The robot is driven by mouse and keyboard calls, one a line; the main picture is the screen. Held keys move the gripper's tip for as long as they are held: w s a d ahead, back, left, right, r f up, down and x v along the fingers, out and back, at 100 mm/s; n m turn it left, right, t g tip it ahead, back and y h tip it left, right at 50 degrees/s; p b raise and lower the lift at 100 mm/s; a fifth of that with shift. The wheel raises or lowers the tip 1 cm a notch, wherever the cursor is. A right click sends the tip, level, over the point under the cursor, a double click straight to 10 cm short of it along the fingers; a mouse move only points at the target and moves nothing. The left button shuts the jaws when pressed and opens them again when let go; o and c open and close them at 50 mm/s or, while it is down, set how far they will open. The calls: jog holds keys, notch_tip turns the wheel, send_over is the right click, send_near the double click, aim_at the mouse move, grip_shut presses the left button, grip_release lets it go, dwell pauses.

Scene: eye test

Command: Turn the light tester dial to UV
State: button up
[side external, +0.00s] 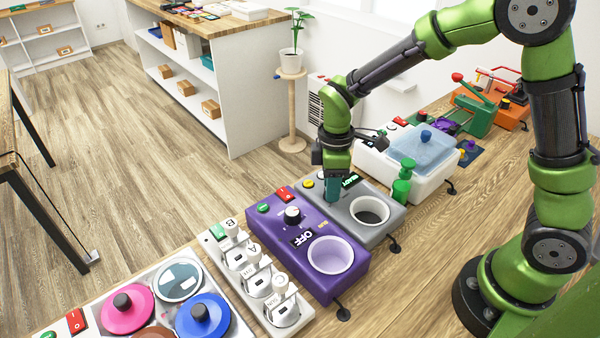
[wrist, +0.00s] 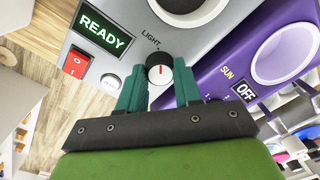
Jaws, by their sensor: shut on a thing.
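The grey tester (side external: 397,212) has a dark round well, a green READY screen (wrist: 103,32) and a dial (wrist: 159,68) beside the word LIGHT. In the side view my gripper (side external: 332,190) points down at the grey tester and hides the dial. I cannot read a UV mark in either view.
A purple box (side external: 345,275) with a black knob (side external: 292,215) and an OFF screen (side external: 302,239) stands close beside the grey tester. Behind the tester are a green bottle (side external: 402,185) and a white box with a blue lid (side external: 424,150).

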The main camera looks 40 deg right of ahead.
jog(key=m, duration=0.8)
jog(key=shift+m, duration=0.4)
jog(key=m, duration=0.4)
jog(key=shift+t, duration=0.3)
jog(key=shift+s+m, duration=0.1)
jog(key=shift+m, duration=2)
jog(key=o, duration=1)
jog(key=shift+o, duration=0.2)
notch_tip(320, 180, up, 17)
jog(key=shift+s+d, duration=0.15)
jog(key=shift+d, duration=0.1)
